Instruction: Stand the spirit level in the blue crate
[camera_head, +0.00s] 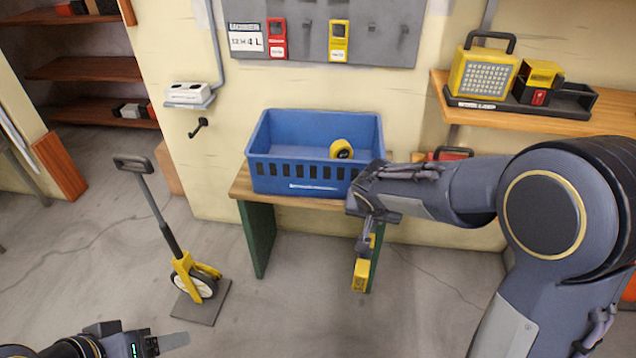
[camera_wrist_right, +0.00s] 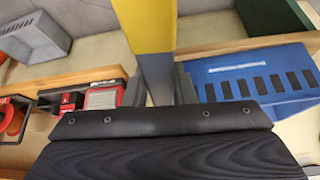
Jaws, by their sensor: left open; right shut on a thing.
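The spirit level is yellow. It hangs below my right gripper (camera_head: 366,240) in the head view, where its yellow lower end (camera_head: 361,275) shows in front of the bench's right leg. In the right wrist view the level (camera_wrist_right: 147,30) runs up between the two fingers, which are shut on it. The blue crate (camera_head: 290,177) stands on the bench, behind and to the left of the right gripper; my right wrist covers its right front corner. It also shows in the right wrist view (camera_wrist_right: 240,65). My left gripper (camera_head: 165,343) is open, low at the left.
A round yellow thing (camera_head: 341,149) is in the crate's right part. The crate is on a wooden bench (camera_head: 241,186) with green legs. A measuring wheel (camera_head: 195,280) stands on the floor at left. A shelf (camera_head: 610,115) at right holds a yellow radio-like box (camera_head: 484,74).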

